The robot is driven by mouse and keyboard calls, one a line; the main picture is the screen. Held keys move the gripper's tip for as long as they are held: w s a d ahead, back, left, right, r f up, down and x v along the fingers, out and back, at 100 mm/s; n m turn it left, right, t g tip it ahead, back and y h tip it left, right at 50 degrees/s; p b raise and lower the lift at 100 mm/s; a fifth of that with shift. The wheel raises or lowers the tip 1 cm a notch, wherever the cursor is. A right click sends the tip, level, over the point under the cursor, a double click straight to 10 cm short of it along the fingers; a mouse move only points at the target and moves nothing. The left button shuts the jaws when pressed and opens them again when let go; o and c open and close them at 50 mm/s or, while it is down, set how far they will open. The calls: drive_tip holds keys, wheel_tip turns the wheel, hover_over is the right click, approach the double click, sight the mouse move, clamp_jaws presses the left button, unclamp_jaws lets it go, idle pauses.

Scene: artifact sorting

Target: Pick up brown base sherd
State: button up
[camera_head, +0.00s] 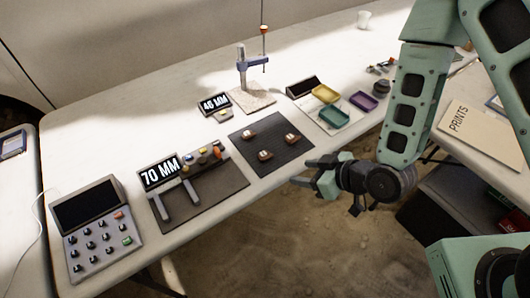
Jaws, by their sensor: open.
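Three small brown sherds lie apart on a dark square mat (243,163) near the middle of the table: a front one (265,155), a back left one (250,133) and a right one (291,137). Each seems to sit on or beside a pale patch. They are too small here to tell which is the base sherd. My gripper (307,172) is open and empty, pointing left, just past the table's front edge.
A caliper-like device (188,187) with a "70 MM" display (159,172) stands left of the mat. A height gauge (243,68) with a "46 MM" display (214,104) stands behind. Yellow (325,94), green (334,117) and purple (363,101) trays sit to the right. A keypad console (95,228) is far left.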

drive_tip(key=s+d+t+y, duration=0.1)
drive_tip(key=t, duration=0.1)
drive_tip(key=m+t+b, duration=0.2)
drive_tip(key=b, duration=0.7)
approach(269, 158)
drive_tip(key=x, duration=0.3)
drive_tip(key=shift+w, duration=0.35)
drive_tip(key=shift+p+x, duration=0.3)
drive_tip(key=shift+x, duration=2.5)
drive_tip(key=shift+s+a+f, duration=0.1)
drive_tip(key=shift+s+a, duration=0.05)
drive_tip(key=c, duration=0.7)
